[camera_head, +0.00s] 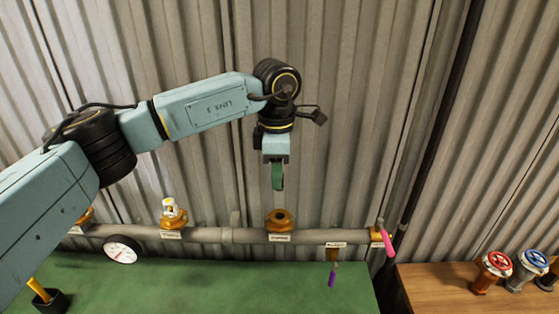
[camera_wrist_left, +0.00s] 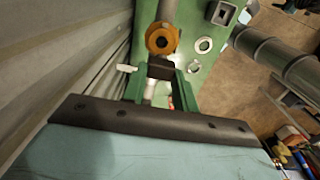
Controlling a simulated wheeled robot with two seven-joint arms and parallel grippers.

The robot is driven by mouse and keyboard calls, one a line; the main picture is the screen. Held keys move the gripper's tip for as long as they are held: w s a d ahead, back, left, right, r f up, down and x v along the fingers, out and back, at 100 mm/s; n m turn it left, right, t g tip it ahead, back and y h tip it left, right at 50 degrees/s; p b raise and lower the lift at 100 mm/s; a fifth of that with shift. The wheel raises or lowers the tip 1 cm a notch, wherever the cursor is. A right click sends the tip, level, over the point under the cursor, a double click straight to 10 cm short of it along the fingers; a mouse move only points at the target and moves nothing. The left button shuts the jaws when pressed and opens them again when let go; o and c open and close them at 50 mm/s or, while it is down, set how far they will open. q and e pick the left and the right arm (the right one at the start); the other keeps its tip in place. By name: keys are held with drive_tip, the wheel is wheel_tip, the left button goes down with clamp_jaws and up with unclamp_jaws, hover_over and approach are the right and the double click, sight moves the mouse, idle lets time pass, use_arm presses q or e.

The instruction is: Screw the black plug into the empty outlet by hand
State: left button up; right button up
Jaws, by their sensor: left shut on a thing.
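My left gripper (camera_head: 278,187) points down above the empty outlet (camera_head: 280,219), an orange-brown fitting with a dark open hole on the grey pipe (camera_head: 200,234). A gap shows between the fingertips and the outlet. In the left wrist view, the green fingers (camera_wrist_left: 160,80) are shut on a dark block, which looks like the black plug (camera_wrist_left: 160,68). The outlet (camera_wrist_left: 162,38) shows just beyond it, its hole uncovered. In the head view I cannot make out the plug apart from the fingers. My right gripper is in neither view.
A valve (camera_head: 170,211) and a round gauge (camera_head: 122,249) are left of the outlet. A purple handle (camera_head: 332,276) and a pink handle (camera_head: 386,241) are to the right. Red (camera_head: 497,264) and blue (camera_head: 534,262) handwheels stand on a wooden bench. A corrugated wall is behind the pipe.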

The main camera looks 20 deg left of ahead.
use_arm(q)
drive_tip(key=shift+s, duration=0.15)
drive_tip(key=shift+d, duration=0.1)
drive_tip(key=shift+f+b, duration=0.95)
drive_tip(key=shift+f, duration=0.25)
drive_tip(key=shift+f+b, duration=1.1)
drive_tip(key=shift+f, duration=0.55)
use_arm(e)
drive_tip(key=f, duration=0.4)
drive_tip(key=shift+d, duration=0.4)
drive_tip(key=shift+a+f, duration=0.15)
use_arm(q)
drive_tip(key=shift+f+b, duration=1.45)
drive_tip(key=shift+f, duration=0.2)
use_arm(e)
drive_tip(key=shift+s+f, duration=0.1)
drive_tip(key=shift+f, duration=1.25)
